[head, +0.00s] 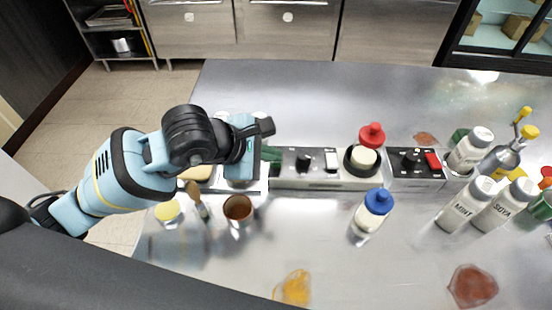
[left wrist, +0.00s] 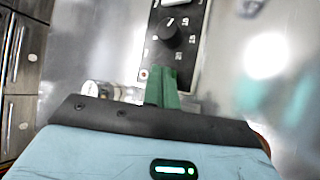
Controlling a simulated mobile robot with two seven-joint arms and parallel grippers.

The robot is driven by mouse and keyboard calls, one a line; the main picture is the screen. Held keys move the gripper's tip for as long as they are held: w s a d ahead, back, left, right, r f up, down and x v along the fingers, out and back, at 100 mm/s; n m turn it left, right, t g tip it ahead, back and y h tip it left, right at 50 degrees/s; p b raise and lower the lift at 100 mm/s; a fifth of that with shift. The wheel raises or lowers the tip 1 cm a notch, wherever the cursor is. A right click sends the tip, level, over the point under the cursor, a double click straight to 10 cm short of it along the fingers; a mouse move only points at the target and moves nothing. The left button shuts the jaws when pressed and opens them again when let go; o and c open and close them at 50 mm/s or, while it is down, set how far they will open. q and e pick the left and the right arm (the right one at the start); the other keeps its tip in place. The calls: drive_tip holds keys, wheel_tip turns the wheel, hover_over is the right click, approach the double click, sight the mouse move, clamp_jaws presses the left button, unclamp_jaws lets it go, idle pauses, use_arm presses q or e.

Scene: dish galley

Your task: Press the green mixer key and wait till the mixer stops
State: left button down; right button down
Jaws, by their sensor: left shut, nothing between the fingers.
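My left gripper (head: 272,158) is over the left end of a black control panel (head: 303,153), its green fingers shut with nothing between them. In the left wrist view the gripper (left wrist: 162,88) points at the near end of the panel (left wrist: 185,52), which has a black dial (left wrist: 170,31) and a white key (left wrist: 174,2). I cannot tell whether the fingertips touch it. I cannot make out a green key apart from the fingers; it may be hidden. A second panel (head: 408,172) has a black knob and a red key (head: 432,161). My right gripper is out of view.
A red-capped bottle (head: 372,135) and a black ring with a cream top (head: 362,159) stand between the panels. A blue-capped bottle (head: 372,212) stands in front. Labelled bottles (head: 466,204) crowd the right. A brown-filled cup (head: 238,209) is near the gripper. The back counter is clear.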

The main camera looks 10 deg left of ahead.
use_arm(q)
drive_tip(key=shift+f, duration=0.15)
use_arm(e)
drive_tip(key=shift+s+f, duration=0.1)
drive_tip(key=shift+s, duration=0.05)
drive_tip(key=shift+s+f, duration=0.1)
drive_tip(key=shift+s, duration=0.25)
use_arm(q)
drive_tip(key=shift+r+p, duration=0.4)
drive_tip(key=shift+r, duration=0.5)
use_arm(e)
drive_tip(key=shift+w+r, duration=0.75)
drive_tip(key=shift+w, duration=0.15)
